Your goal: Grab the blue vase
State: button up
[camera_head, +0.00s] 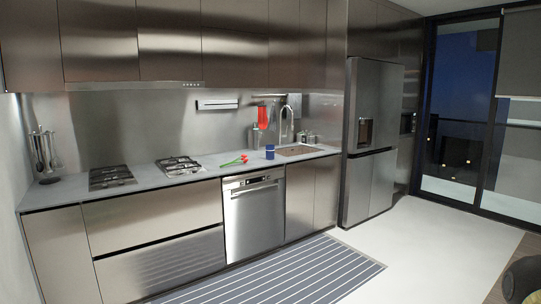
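A small dark blue vase (270,152) stands upright on the grey countertop (212,164), just left of the sink, above the dishwasher's right side. A red flower-like item with a green stem (235,161) lies on the counter to its left, apart from it. My gripper is not in this view.
A sink (298,150) with a tall faucet is right of the vase. The dishwasher (254,212) and lower cabinets front the counter. A striped runner (285,278) lies on the floor; floor to its right is clear.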

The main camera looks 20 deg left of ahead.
aim_at(269, 149)
jog(key=z, duration=0.1)
jog(key=i, duration=2.15)
jog(key=u, duration=0.25)
jog(key=i, duration=1.95)
jog(key=u, duration=1.15)
jog(key=i, duration=1.5)
jog(key=u, duration=0.6)
